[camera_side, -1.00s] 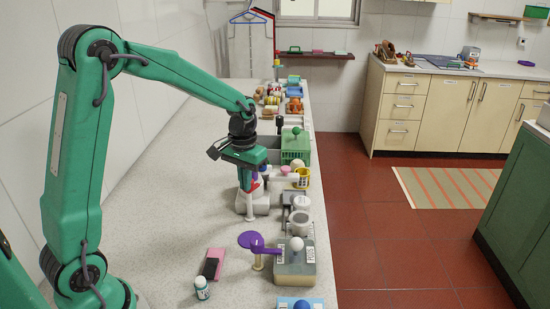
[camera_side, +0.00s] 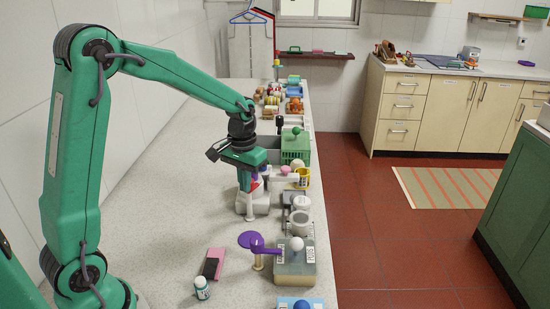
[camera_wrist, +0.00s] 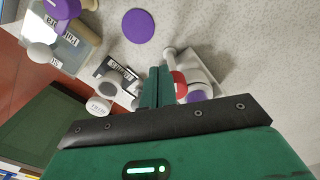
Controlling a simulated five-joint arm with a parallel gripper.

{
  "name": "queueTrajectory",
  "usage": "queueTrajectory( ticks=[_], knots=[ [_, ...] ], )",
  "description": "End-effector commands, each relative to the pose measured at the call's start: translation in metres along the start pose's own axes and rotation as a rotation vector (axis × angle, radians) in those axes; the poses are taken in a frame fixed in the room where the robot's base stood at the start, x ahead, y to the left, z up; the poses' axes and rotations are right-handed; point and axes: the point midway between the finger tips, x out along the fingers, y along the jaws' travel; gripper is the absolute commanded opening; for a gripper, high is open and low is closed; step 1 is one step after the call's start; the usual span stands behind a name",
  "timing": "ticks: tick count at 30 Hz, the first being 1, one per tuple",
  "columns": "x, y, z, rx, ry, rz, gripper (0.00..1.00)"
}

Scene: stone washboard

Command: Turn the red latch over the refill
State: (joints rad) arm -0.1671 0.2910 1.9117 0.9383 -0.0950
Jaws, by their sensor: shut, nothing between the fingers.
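My gripper (camera_wrist: 157,85) is shut and empty, fingers pointing down at a white holder (camera_wrist: 205,75). In the side view my gripper (camera_side: 245,182) is over the same white holder (camera_side: 261,204), near its left side. The red latch (camera_wrist: 180,84) is a small red piece just right of my fingertips in the wrist view, close beside them; I cannot tell whether they touch. A purple part (camera_wrist: 199,97), perhaps the refill, shows at the holder, partly hidden behind my gripper body. A white post with a flat end (camera_wrist: 171,53) stands at the holder's near side.
A purple disc (camera_side: 250,239) on a stand and a grey block with a white knob (camera_side: 296,262) are nearer the camera. Grey cups (camera_side: 299,221) stand right of the holder. The left counter is clear.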

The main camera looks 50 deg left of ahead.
Motion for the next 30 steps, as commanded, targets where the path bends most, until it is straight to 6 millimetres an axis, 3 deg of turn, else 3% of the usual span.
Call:
queueTrajectory(
  ticks=[21, 30],
  knots=[
    [-0.053, 0.0, 0.0, 0.0, 0.001, 0.0, 0.0],
    [-0.06, 0.0, 0.0, 0.0, -0.001, 0.0, 0.0]
  ],
)
